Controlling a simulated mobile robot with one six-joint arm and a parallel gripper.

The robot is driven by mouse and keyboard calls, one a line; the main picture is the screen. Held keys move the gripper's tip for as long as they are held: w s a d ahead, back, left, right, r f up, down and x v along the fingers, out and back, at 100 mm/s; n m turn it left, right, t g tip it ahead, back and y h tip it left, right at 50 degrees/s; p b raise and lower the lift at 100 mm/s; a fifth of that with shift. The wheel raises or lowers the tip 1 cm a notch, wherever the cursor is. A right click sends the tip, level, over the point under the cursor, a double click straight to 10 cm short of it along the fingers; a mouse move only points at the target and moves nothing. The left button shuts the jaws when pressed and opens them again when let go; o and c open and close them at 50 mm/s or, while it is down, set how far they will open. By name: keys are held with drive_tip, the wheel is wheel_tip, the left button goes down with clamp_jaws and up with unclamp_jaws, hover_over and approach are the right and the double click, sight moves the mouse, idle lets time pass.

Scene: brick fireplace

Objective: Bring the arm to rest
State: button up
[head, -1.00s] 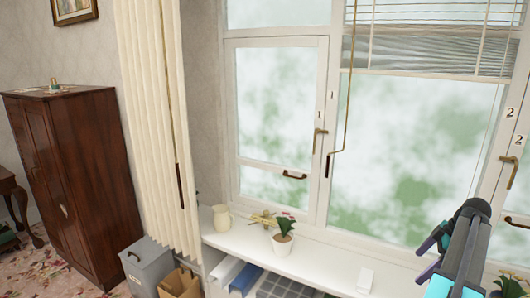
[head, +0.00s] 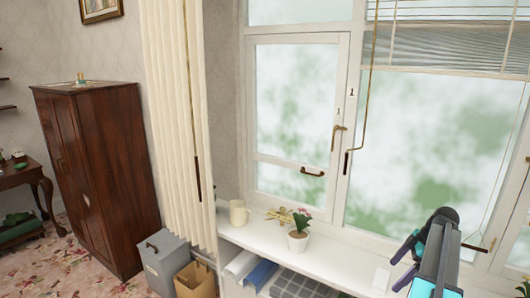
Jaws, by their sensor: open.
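My arm stands at the lower right of the head view, dark grey with cyan parts, in front of the window sill (head: 345,247). My gripper (head: 404,263) shows at its left side as small dark and teal pieces. It is open, and I see nothing held in it. Part of it is hidden by the arm or cut off by the bottom edge.
Left are a curtain (head: 180,130), a grey bin (head: 162,262), a cardboard box (head: 197,281) and a wooden cabinet (head: 108,180).

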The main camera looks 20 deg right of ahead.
drive_tip(key=w+a+f+n+g+y+b, duration=0.15)
drive_tip(key=w+a+f, duration=0.25)
drive_tip(key=a+f, duration=0.95)
drive_tip(key=w+a+f+n+g+b, duration=0.2)
drive_tip(key=w+a+f+g, duration=0.15)
drive_tip(key=a+f, duration=0.95)
drive_tip(key=s+a+f+g+b, duration=0.1)
drive_tip(key=s+a+f, duration=0.25)
drive_tip(key=a, duration=0.35)
drive_tip(key=s+a+f+g+b, duration=0.1)
drive_tip(key=s+a+f, duration=0.1)
drive_tip(key=a+f, duration=0.3)
drive_tip(key=s+a+f+g, duration=0.1)
drive_tip(key=s+a+f, duration=0.1)
drive_tip(key=a, duration=0.6)
drive_tip(key=s+a+f+m+h+b, duration=0.1)
drive_tip(key=s+a+f+m+h, duration=0.1)
drive_tip(key=s+f+m, duration=0.4)
drive_tip(key=s+a+f+m+h+b, duration=0.1)
drive_tip(key=s+a+f+m+h, duration=0.2)
drive_tip(key=s, duration=0.9)
wheel_tip(320, 180, down, 3)
drive_tip(key=a+m, duration=0.1)
drive_tip(key=m, duration=0.2)
drive_tip(key=shift+a+b, duration=0.3)
